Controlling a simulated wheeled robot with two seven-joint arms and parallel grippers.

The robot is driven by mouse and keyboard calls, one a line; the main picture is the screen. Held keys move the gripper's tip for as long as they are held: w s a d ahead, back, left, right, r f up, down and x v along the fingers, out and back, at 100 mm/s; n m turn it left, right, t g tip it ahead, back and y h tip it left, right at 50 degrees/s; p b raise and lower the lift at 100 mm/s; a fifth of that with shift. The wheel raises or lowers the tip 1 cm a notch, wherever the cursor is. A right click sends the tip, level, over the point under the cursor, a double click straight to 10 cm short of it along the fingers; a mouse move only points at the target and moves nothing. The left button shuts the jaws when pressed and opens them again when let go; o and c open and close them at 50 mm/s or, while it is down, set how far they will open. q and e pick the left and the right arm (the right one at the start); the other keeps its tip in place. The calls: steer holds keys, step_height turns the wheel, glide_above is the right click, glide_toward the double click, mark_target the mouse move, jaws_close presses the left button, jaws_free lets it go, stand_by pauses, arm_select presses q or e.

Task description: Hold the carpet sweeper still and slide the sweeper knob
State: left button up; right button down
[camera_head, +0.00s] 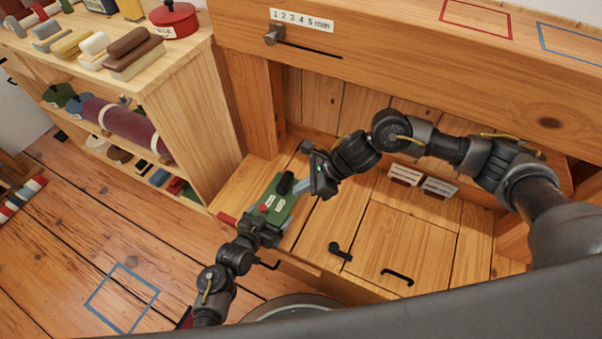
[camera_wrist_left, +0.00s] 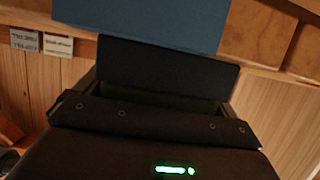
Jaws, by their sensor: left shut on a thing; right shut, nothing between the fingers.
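The carpet sweeper (camera_head: 279,210) is a green box with small red and white labels, on the wooden surface in the middle of the head view. A black sweeper knob (camera_head: 286,183) stands on its upper face. My left gripper (camera_head: 264,229) is shut on the sweeper's near end; its dark jaws (camera_wrist_left: 140,90) fill the lower left wrist view, with a dark green strip between them. My right gripper (camera_head: 302,187) is shut and empty, its fingertips right beside the knob; I cannot tell whether they touch it. The left fingers partly hide the sweeper's near end.
A shelf unit (camera_head: 185,95) with brushes, a red pot (camera_head: 174,19) and rolls stands at the left. A ledge (camera_head: 400,70) with a slider (camera_head: 274,34) runs along the back. Black handles (camera_head: 397,276) lie at the right. Blue outline (camera_head: 121,298) marks open floor.

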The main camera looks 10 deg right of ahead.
arm_select(q)
steer(key=o, duration=1)
steer(key=shift+s+f, duration=0.3)
steer(key=shift+f, duration=0.25)
steer(key=shift+w+r, duration=0.1)
steer(key=shift+w, duration=0.05)
steer(key=v, duration=1.2)
steer(key=shift+d, duration=0.1)
